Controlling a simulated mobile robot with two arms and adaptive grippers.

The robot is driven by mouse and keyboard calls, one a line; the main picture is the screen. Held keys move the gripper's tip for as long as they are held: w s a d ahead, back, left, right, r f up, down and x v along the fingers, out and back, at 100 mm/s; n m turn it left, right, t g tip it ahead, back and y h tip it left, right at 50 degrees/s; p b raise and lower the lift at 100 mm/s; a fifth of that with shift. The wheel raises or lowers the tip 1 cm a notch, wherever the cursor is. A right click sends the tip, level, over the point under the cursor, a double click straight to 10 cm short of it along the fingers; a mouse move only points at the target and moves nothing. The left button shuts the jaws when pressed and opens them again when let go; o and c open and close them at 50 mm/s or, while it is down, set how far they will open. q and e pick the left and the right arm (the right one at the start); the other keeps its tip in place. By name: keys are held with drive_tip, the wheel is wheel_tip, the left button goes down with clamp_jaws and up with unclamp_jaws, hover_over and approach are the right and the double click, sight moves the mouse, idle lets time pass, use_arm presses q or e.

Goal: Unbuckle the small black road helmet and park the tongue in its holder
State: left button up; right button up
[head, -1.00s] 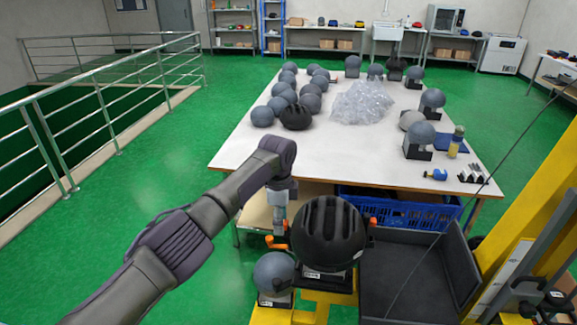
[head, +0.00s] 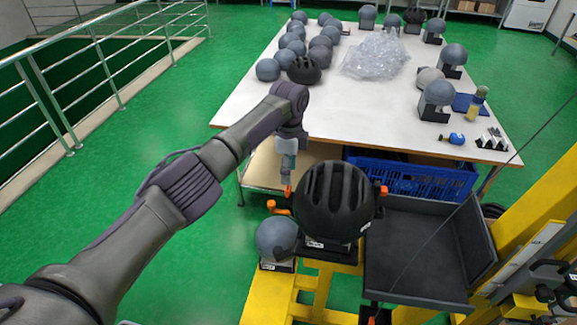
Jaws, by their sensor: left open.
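A black vented road helmet (head: 335,200) sits on a mount at the top of the yellow drop tower frame, low in the middle of the head view. Orange pieces show at its left and right sides; I cannot tell whether they are the buckle or the tongue holder. My left gripper (head: 287,188) hangs from the wrist just left of the helmet, close to an orange piece (head: 278,207). It is open, and nothing shows between its fingers. The strap and buckle are hidden or too small to tell. My right gripper is not in view.
A grey headform (head: 277,238) stands left of the helmet. A black tray (head: 415,265) is at its right, beside the yellow column (head: 540,220). Behind are a blue crate (head: 415,180) and a white table (head: 330,110) with several headforms and another black helmet (head: 304,70).

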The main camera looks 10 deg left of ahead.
sight(288, 188)
use_arm(q)
drive_tip(key=shift+s+f+b, duration=0.2)
drive_tip(key=shift+f+b, duration=0.55)
drive_tip(key=shift+f, duration=0.5)
drive_tip(key=shift+f+b, duration=0.9)
drive_tip(key=shift+f, duration=0.95)
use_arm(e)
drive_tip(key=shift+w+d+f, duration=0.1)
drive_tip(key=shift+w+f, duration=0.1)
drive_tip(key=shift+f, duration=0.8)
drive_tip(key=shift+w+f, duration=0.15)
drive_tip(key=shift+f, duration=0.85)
use_arm(q)
drive_tip(key=c, duration=0.8)
drive_tip(key=shift+c, duration=0.2)
drive_tip(key=shift+r, duration=0.1)
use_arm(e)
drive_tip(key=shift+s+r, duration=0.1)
